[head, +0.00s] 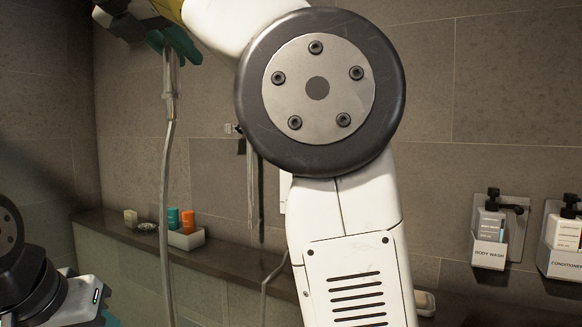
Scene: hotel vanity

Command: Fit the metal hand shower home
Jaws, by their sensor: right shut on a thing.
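My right gripper (180,44) is at the top left, with teal fingers shut on the metal hand shower (170,75). Only the lower part of the hand shower shows; its head is hidden behind the gripper or above the picture edge. A pale hose (166,200) hangs straight down from it. A small wall fitting (233,128), perhaps the holder, is on the wall to the right of and below the gripper, apart from the hand shower. My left gripper (109,318) barely shows at the bottom left corner, as a bit of teal; its jaws cannot be made out.
A ledge (112,226) runs along the wall with a white tray (187,239) of orange and teal bottles. Body wash (489,240) and conditioner (565,240) dispensers hang at the right. My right arm covers the middle, hiding the wall behind it.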

